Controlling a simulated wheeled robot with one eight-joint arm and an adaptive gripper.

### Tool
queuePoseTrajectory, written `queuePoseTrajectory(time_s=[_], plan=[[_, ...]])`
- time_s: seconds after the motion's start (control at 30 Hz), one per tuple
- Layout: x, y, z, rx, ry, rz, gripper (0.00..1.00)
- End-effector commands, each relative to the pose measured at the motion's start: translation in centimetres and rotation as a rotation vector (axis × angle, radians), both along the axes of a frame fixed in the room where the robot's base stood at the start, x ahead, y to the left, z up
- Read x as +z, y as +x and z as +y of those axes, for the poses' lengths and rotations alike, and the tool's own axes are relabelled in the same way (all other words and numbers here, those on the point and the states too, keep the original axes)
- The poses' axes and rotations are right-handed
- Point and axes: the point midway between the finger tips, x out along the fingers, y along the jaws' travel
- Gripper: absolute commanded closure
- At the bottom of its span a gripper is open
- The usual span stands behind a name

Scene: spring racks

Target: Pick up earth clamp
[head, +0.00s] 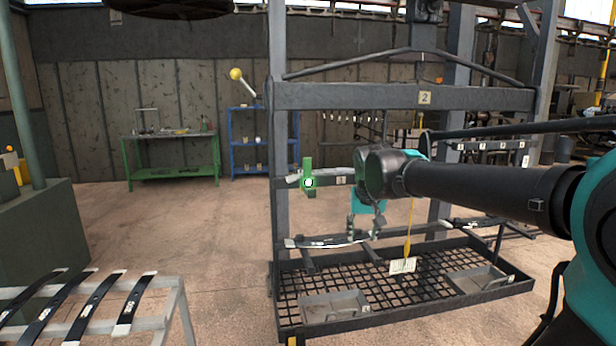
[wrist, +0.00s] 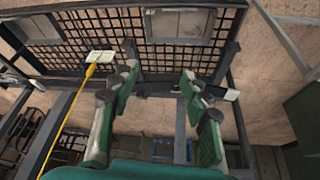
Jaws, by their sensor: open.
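The likely earth clamp is a green upright piece (head: 308,168) with a round white spot, at the left end of the rack's middle bar in the head view. I cannot make it out in the wrist view. My gripper (head: 363,232) hangs downward in front of the rack, to the right of and lower than the green piece, and apart from it. In the wrist view my gripper (wrist: 160,78) has its two fingers spread, with nothing held between them.
The dark rack (head: 345,97) carries leaf springs on its bars. Its mesh base (head: 410,283) holds shallow metal trays (head: 334,308). A yellow cord with a white tag (head: 403,266) hangs near my gripper. A bench with leaf springs (head: 170,290) stands at left; the floor between is clear.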

Motion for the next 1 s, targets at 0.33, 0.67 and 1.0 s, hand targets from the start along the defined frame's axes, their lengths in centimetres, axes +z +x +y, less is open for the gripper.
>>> queuePoseTrajectory(time_s=[0.33, 0.67, 1.0], plan=[[18.6, 3.1, 9.6, 0.035, 0.004, -0.05, 0.54], [30.6, 0.4, 14.7, 0.055, 0.019, -0.094, 0.54], [30.0, 1.1, 15.2, 0.054, 0.024, -0.1, 0.54]])
